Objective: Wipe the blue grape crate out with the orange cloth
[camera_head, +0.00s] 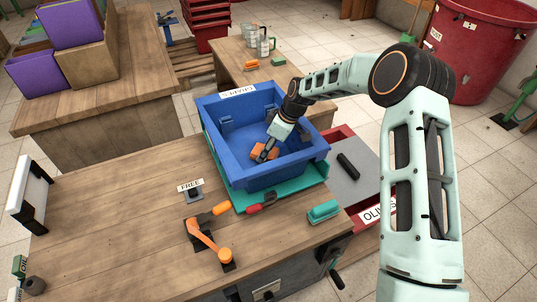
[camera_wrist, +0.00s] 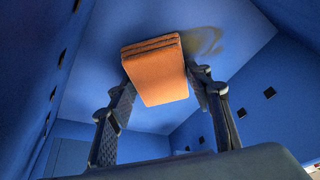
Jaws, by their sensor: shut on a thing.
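The blue grape crate (camera_head: 270,177) stands open on a teal mat on the wooden bench, its label on the back rim. My gripper (camera_head: 264,156) reaches down inside it and is shut on the folded orange cloth (camera_head: 258,151). In the wrist view the cloth (camera_wrist: 158,78) sits between the two dark fingers, against or close to the blue crate floor (camera_wrist: 110,65); contact is not certain. A dark brownish smear (camera_wrist: 206,42) shows on the floor beside the cloth, partly hidden by it and the right finger.
Near the crate's front lie red- and orange-handled tools (camera_head: 262,202), a teal-handled brush (camera_head: 323,211) and an orange lever (camera_head: 205,238). A FREE sign (camera_head: 190,186) stands left of it. A red olive crate (camera_head: 367,213) with a grey surface adjoins at right.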

